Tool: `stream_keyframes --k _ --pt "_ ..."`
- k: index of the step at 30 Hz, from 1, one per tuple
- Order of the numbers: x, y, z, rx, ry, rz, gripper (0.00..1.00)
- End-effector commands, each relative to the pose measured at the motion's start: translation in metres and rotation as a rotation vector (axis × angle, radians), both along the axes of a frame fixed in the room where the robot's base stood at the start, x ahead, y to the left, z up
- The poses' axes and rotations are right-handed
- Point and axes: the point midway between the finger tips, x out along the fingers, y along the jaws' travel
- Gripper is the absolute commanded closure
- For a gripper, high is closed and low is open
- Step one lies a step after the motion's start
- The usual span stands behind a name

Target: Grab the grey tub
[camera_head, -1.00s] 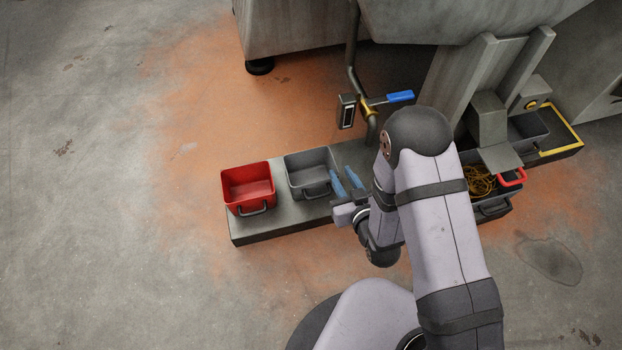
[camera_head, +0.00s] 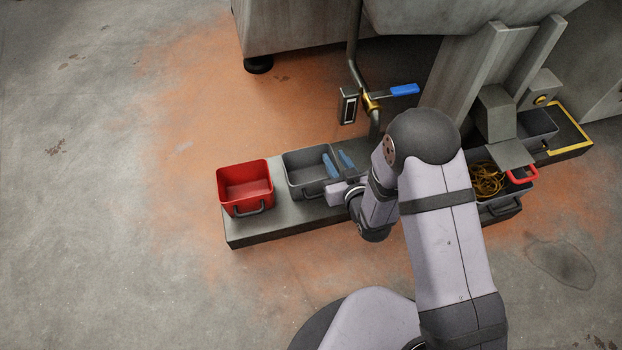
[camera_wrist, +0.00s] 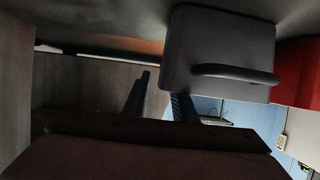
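The grey tub (camera_head: 297,184), open-topped with a dark handle at its front, stands upright on the bench, right of the red tub. My gripper (camera_head: 338,163) is at its right side, fingers apart with nothing seen held. From the head view the left finger overlaps the tub's right wall and the right finger is outside it; whether the wall lies between them I cannot tell. In the wrist view the grey tub (camera_wrist: 218,48) and its handle fill the upper right, with my gripper's fingers (camera_wrist: 160,95) below and left of it.
The red tub (camera_head: 223,190) is close on the left. Right of my arm are a tub holding yellow cable (camera_head: 488,180), a red handle (camera_head: 523,175) and another grey tub (camera_head: 537,130). A pipe with a blue valve lever (camera_head: 404,90) rises behind the bench (camera_head: 290,229).

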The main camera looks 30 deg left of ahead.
Motion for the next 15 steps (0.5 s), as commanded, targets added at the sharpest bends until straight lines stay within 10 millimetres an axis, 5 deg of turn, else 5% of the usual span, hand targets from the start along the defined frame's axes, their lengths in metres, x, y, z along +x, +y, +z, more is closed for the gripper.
stream_keyframes --k 8,12,15 --pt "0.0024 0.0026 -0.0005 0.0 0.0 0.0 0.75" --pt "0.0023 0.0025 -0.0005 0.0 0.0 0.0 1.0" --pt "0.0022 0.0024 -0.0006 0.0 0.0 0.0 1.0"
